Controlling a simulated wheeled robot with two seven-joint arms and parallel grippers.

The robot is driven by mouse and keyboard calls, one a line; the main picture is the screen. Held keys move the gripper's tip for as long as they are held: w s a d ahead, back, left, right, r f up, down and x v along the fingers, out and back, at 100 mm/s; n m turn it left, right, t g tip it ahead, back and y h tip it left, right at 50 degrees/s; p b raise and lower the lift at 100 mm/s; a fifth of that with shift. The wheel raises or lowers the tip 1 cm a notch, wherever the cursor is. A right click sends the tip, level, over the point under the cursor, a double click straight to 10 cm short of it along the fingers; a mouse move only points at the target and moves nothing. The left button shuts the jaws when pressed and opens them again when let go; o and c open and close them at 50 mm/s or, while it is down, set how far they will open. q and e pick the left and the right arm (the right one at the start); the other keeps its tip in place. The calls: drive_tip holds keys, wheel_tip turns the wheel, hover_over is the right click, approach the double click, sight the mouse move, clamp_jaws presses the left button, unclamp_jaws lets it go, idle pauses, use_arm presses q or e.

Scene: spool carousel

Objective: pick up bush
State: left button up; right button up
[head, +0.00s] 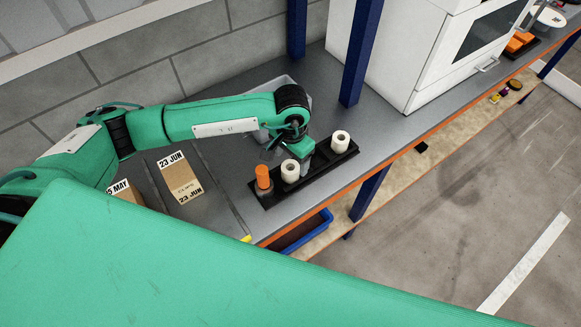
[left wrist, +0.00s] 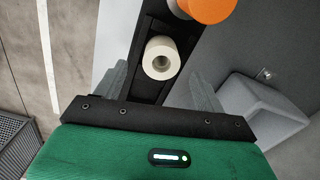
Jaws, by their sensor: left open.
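Two cream hollow bushes stand upright on a long black tray (head: 327,177) in the head view: a nearer one (head: 290,171) and a farther one (head: 340,141). An orange-topped piece (head: 263,177) stands at the tray's near-left end. My left gripper (head: 302,150) is open and empty, above the tray near the two bushes. In the left wrist view, one cream bush (left wrist: 161,58) appears between the grey fingers (left wrist: 158,72), with visible gaps on both sides. The orange piece (left wrist: 208,8) shows beyond it. The other bush is hidden there. My right gripper is not in view.
A grey bin (head: 289,82) stands behind my left wrist. Cardboard boxes (head: 180,178) lie to the left. A blue post (head: 361,50) and a white cabinet (head: 430,50) stand at the back. The bench's orange edge (head: 400,155) bounds the right side.

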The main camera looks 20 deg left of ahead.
sight(291, 163)
use_arm(q)
wheel_tip(291, 163, down, 3)
drive_tip(key=shift+a+r+p, duration=0.1)
drive_tip(key=shift+p, duration=0.6)
drive_tip(key=shift+f, duration=0.25)
drive_tip(key=c, duration=1.1)
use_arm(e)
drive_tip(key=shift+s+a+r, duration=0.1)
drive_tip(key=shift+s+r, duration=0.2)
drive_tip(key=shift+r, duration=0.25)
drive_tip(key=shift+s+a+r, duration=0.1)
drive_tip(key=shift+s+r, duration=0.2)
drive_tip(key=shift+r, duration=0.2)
use_arm(q)
drive_tip(key=shift+w+r, duration=0.1)
drive_tip(key=shift+r, duration=0.05)
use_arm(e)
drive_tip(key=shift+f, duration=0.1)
